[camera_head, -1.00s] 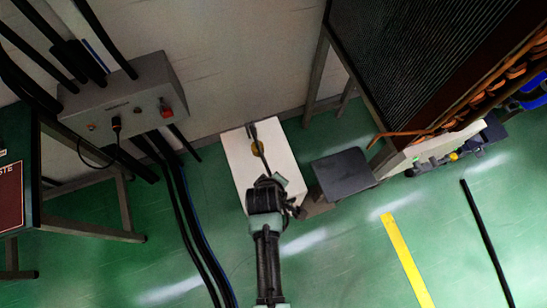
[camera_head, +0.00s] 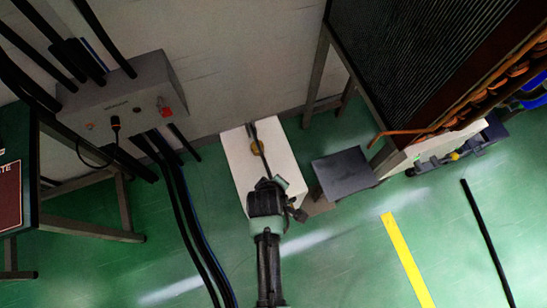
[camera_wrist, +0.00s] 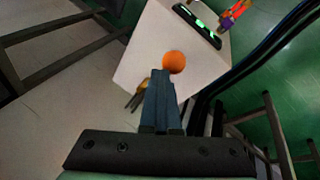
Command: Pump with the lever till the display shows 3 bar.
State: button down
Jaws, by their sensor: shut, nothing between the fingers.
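A white box-shaped stand (camera_head: 283,150) stands on the floor by the wall; its top also shows in the wrist view (camera_wrist: 130,62). A dark display strip (camera_wrist: 198,26) with green lit marks lies on its top; I cannot read the value. An orange ball (camera_wrist: 173,62), which looks like the lever's knob, is just beyond my fingertips; I cannot tell if they touch it. A brass-coloured part (camera_wrist: 140,88) with dark prongs is partly hidden behind my fingers. The lever's shaft is not clearly visible. My gripper (camera_wrist: 164,78) is shut and empty, over the stand.
A dark square stool-like block (camera_head: 343,175) stands right of the stand, near a large finned unit (camera_head: 420,60) on legs. A grey control box (camera_head: 125,95) with hanging black cables (camera_head: 190,225) is at left. A small colourful object (camera_wrist: 233,12) sits by the display.

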jog(key=shift+s+d+f+b, duration=0.1)
jog(key=shift+s+f+b, duration=0.3)
jog(key=shift+f, duration=0.35)
jog(key=shift+s+d+f+b, duration=0.1)
jog(key=shift+s+f+b, duration=0.25)
jog(key=shift+f, duration=0.35)
jog(key=shift+s+d+f+b, duration=0.1)
jog(key=shift+s+f+b, duration=0.15)
jog(key=shift+f+b, duration=0.35)
dwell(1.9)
dwell(0.5)
jog(key=w+a+r+p, duration=0.1)
jog(key=w+r+p, duration=0.3)
jog(key=r+p, duration=0.5)
jog(key=shift+w+a+r, duration=0.25)
jog(key=shift+w+r, duration=0.05)
jog(key=shift+r, duration=0.35)
dwell(0.6)
jog(key=shift+w+a+r+p, duration=0.1)
jog(key=shift+w+r+p, duration=0.2)
jog(key=shift+r+p, duration=0.4)
jog(key=shift+w+a+r+p, duration=0.15)
jog(key=shift+w+r+p, duration=0.3)
jog(key=shift+r, duration=0.4)
jog(key=shift+w+a+r+p, duration=0.1)
jog(key=shift+w+r+p, duration=0.1)
jog(key=shift+r+p, duration=0.5)
